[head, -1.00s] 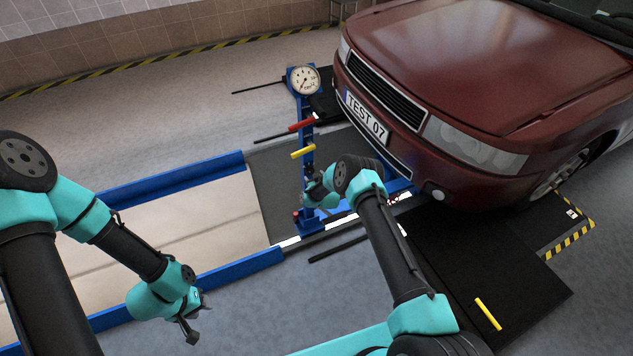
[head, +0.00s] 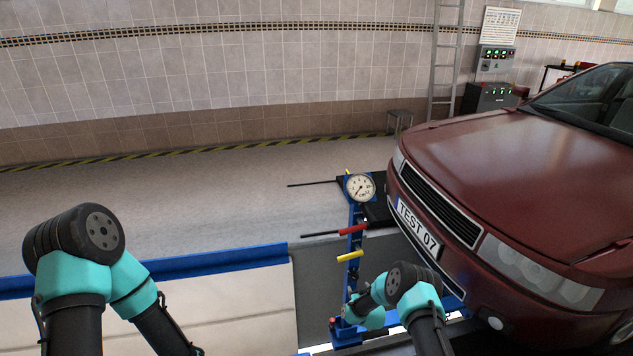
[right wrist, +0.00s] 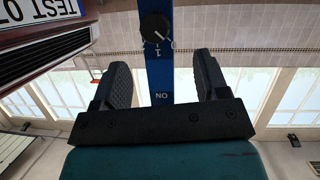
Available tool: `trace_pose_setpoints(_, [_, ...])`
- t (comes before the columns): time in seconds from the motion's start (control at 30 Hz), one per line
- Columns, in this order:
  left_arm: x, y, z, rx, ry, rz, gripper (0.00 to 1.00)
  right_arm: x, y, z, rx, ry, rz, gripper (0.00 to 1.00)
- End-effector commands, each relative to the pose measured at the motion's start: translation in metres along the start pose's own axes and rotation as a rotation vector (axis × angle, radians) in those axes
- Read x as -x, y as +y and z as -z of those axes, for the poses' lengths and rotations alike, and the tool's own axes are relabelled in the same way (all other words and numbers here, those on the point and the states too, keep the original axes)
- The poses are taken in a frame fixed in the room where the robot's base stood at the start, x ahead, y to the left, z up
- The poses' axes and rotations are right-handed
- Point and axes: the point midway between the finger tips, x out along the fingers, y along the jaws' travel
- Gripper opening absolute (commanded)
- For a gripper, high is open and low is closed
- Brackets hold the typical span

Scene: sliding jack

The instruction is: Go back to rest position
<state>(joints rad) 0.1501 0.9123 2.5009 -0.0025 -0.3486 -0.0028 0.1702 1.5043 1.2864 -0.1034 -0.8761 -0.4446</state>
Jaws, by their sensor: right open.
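A blue sliding jack (head: 355,215) stands in front of the red car, with a round dial gauge (head: 360,187) on top and a red and a yellow handle on its column. My right gripper (head: 347,312) is beside the lower column. In the right wrist view my right gripper (right wrist: 161,72) is open, with the blue column (right wrist: 159,75) and a black knob (right wrist: 155,28) showing between and beyond its fingers. Whether it touches the column I cannot tell. My left arm (head: 80,275) is at the lower left, its gripper out of view.
The red car (head: 510,180) with plate "TEST 07" fills the right side, close to my right arm. A blue rail (head: 215,265) edges the pit at the lower left. A ladder (head: 445,60) and control boxes (head: 495,58) stand by the wall. The floor behind the rail is clear.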

Motion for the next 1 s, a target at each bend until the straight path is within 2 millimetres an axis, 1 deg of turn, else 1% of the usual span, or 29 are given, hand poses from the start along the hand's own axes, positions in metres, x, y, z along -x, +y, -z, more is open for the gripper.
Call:
trace_pose_setpoints(0.13, [0.000,0.000,0.000,0.000,0.000,0.000,0.43,0.015,-0.025,0.005,-0.080,-0.054,0.057,0.68])
trace_pose_setpoints(0.27, [0.000,0.000,0.000,0.000,0.000,0.000,0.43,0.043,-0.031,-0.002,-0.136,-0.155,0.094,0.68])
trace_pose_setpoints(0.37, [0.000,0.000,0.000,0.000,0.000,0.000,0.43,0.074,-0.035,-0.010,-0.179,-0.253,0.123,0.68])
trace_pose_setpoints(0.47, [0.000,0.000,0.000,0.000,0.000,0.000,0.43,0.112,-0.039,-0.018,-0.224,-0.363,0.151,0.68])
trace_pose_setpoints(0.5, [0.000,0.000,0.000,0.000,0.000,0.000,0.43,0.129,-0.040,-0.020,-0.241,-0.408,0.161,0.68])
trace_pose_setpoints(0.57, [0.000,0.000,0.000,0.000,0.000,0.000,0.43,0.155,-0.041,-0.024,-0.266,-0.475,0.175,0.68])
trace_pose_setpoints(0.6, [0.000,0.000,0.000,0.000,0.000,0.000,0.43,0.174,-0.042,-0.026,-0.283,-0.520,0.184,0.68])
trace_pose_setpoints(0.67, [0.000,0.000,0.000,0.000,0.000,0.000,0.43,0.202,-0.044,-0.029,-0.307,-0.588,0.195,0.68])
trace_pose_setpoints(0.7, [0.000,0.000,0.000,0.000,0.000,0.000,0.43,0.223,-0.045,-0.030,-0.324,-0.635,0.202,0.68])
trace_pose_setpoints(0.77, [0.000,0.000,0.000,0.000,0.000,0.000,0.43,0.254,-0.046,-0.033,-0.347,-0.704,0.212,0.68])
trace_pose_setpoints(0.8, [0.000,0.000,0.000,0.000,0.000,0.000,0.43,0.275,-0.047,-0.033,-0.363,-0.749,0.217,0.68])
trace_pose_setpoints(0.87, [0.000,0.000,0.000,0.000,0.000,0.000,0.43,0.308,-0.048,-0.034,-0.384,-0.819,0.225,0.68])
trace_pose_setpoints(0.9, [0.000,0.000,0.000,0.000,0.000,0.000,0.43,0.330,-0.048,-0.034,-0.400,-0.865,0.229,0.68])
trace_pose_setpoints(0.97, [0.000,0.000,0.000,0.000,0.000,0.000,0.43,0.365,-0.049,-0.034,-0.421,-0.933,0.234,0.68])
trace_pose_setpoints(1.0, [0.000,0.000,0.000,0.000,0.000,0.000,0.43,0.387,-0.050,-0.034,-0.434,-0.978,0.236,0.68])
